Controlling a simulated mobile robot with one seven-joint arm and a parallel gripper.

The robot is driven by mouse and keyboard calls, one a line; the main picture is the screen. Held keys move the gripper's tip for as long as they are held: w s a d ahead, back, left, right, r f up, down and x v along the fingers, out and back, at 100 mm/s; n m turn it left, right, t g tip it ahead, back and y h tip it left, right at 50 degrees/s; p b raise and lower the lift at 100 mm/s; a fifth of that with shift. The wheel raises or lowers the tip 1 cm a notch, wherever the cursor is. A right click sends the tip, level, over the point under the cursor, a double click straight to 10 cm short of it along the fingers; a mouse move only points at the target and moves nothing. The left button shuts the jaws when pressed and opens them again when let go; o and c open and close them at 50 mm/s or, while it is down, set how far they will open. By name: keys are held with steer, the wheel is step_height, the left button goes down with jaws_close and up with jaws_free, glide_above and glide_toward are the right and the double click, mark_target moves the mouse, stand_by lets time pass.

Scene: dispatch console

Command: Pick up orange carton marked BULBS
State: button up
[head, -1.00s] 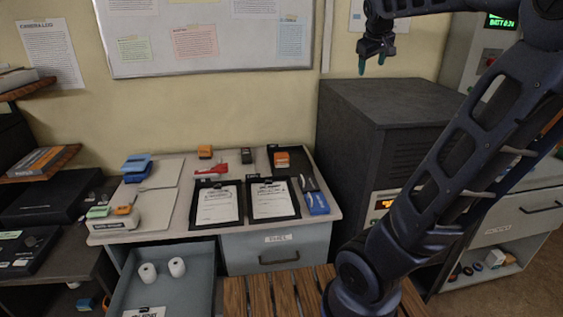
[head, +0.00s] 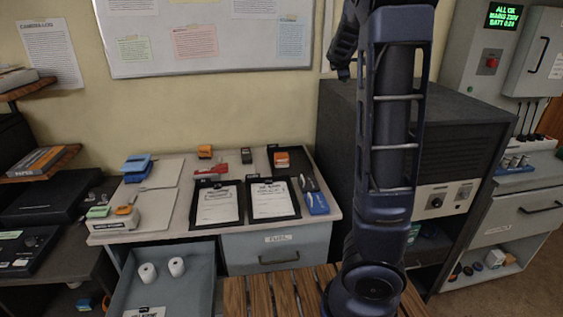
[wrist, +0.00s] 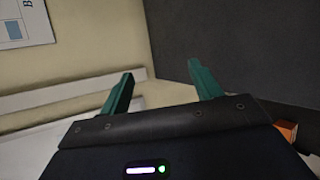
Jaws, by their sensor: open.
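Two small orange boxes stand on the desk in the head view: one at the back (head: 205,152), and one in a black tray at the back right (head: 281,159). Their lettering is too small to read, so I cannot tell which is marked BULBS. My gripper (wrist: 160,87) is open in the wrist view, its two teal fingers apart with nothing between them. An orange object (wrist: 288,131) shows partly at the right edge of the wrist view.
The dark cabinet (head: 445,110) stands right of the desk. Two clipboards (head: 217,205) (head: 274,199), a red stapler-like item (head: 211,171) and blue items (head: 137,163) lie on the desk. An open drawer (head: 205,290) with two white rolls is below.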

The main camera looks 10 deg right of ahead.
steer(key=w+a+r+n+t+y, duration=0.2)
steer(key=a+r+n, duration=0.1)
steer(key=a+n, duration=0.4)
steer(key=s+a+r+n+y, duration=0.2)
steer(key=s+a+r+n, duration=0.45)
steer(key=a, duration=0.25)
steer(key=s+a+r+n+y, duration=0.2)
steer(key=s+a+r+n, duration=0.3)
steer(key=a+n, duration=0.3)
steer(key=m, duration=0.1)
glide_toward(282, 161)
steer(key=shift+w+d+f, duration=0.15)
steer(key=shift+w+f, duration=0.05)
steer(key=shift+w, duration=0.6)
steer(key=shift+w+f, duration=0.1)
steer(key=shift+f, duration=0.1)
steer(key=shift+x, duration=5.3)
steer(key=c, duration=0.6)
